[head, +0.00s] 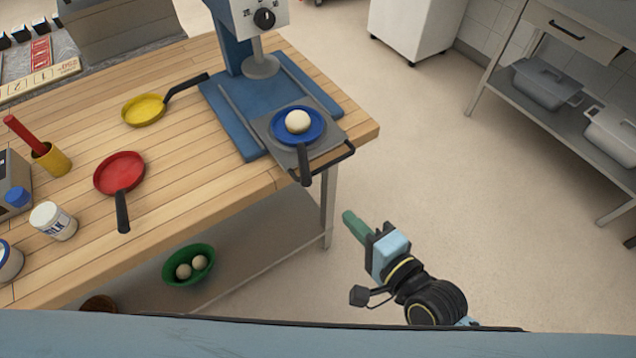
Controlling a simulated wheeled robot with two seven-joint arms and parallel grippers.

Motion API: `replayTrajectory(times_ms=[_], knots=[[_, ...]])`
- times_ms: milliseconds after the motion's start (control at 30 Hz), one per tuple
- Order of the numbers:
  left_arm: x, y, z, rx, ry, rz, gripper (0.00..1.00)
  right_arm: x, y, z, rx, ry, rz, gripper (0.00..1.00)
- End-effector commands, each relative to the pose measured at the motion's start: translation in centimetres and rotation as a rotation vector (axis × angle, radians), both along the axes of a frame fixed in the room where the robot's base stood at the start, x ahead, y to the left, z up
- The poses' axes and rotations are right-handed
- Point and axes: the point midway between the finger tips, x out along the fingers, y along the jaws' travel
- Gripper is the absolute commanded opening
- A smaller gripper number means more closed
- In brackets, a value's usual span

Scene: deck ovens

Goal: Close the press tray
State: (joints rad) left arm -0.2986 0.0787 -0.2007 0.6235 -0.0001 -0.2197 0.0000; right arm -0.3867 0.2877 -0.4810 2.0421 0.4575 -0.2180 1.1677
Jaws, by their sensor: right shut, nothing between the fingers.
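The blue press (233,40) stands at the table's right end, with a dial on its head and a round grey pressing plate (262,67). Its grey press tray (270,130) is slid out toward the table's front right edge. The tray's black handle (340,160) sticks out at the front. A blue pan (281,125) with a pale dough ball (298,121) sits on the tray, its dark handle hanging over the front. My right gripper (356,226) is shut and empty, over the floor below and right of the tray handle, apart from it. My left gripper is out of view.
A yellow pan (144,110), a red pan (120,172), a white jar (53,220) and a yellow cup (51,159) stand on the wooden table (200,180). A green bowl (190,282) with dough balls sits below. The floor right of the table is open.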

Motion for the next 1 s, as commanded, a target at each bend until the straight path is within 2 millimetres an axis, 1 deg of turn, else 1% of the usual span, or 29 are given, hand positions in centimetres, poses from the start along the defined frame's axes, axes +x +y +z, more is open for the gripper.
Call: replayTrajectory(times_ms=[33, 300, 500, 700, 1000], knots=[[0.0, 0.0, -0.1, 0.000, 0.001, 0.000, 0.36, 0.9, 0.6, -0.1, 0.001, -0.003, 0.000, 0.00], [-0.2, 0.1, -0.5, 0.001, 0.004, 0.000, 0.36, 5.5, 4.1, -1.4, -0.001, -0.003, 0.001, 0.00], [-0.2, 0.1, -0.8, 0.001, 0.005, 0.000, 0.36, 8.2, 6.0, -2.1, -0.004, -0.003, 0.000, 0.00], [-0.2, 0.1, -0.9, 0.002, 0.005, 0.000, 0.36, 9.4, 7.0, -2.5, -0.004, -0.002, 0.001, 0.00], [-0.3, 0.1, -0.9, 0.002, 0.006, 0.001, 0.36, 9.6, 7.1, -2.5, -0.004, -0.002, 0.000, 0.00]])
